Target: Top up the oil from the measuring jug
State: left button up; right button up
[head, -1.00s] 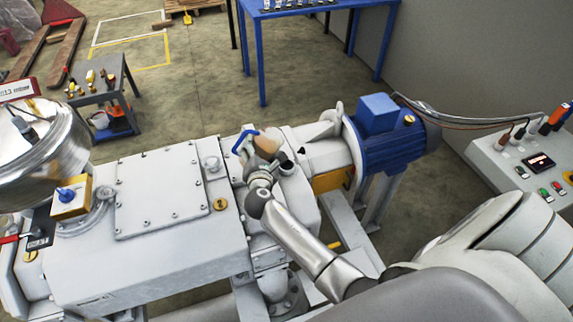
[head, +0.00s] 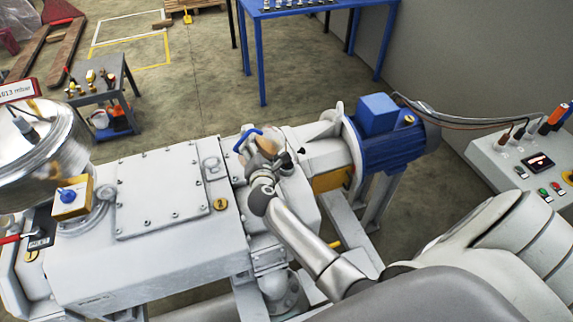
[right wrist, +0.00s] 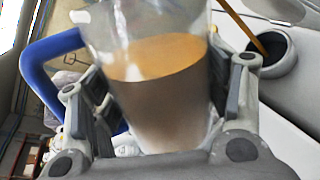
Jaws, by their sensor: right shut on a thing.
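The measuring jug (head: 267,148) is clear, with a blue handle (head: 247,137), above the right part of the grey pump body (head: 170,255). My right gripper (head: 262,170) is shut on it. In the right wrist view the jug (right wrist: 155,85) sits between the two fingers, partly filled with brown oil (right wrist: 160,105). A thin amber streak (right wrist: 237,25), which looks like a stream of oil, runs from the top edge into a dark round opening (right wrist: 275,55) beside the jug. The jug's rim is out of that view. My left gripper is not in view.
The blue motor (head: 385,135) stands just right of the jug. A silver vessel (head: 45,155) is at the left. A control panel (head: 530,165) is at the right. A blue table (head: 300,10) and small grey cart (head: 105,95) stand behind, with open floor between.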

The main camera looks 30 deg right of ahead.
jog(key=shift+f+m+y, duration=0.15)
jog(key=shift+m+y, duration=0.45)
jog(key=shift+m, duration=0.3)
dwell(7.1)
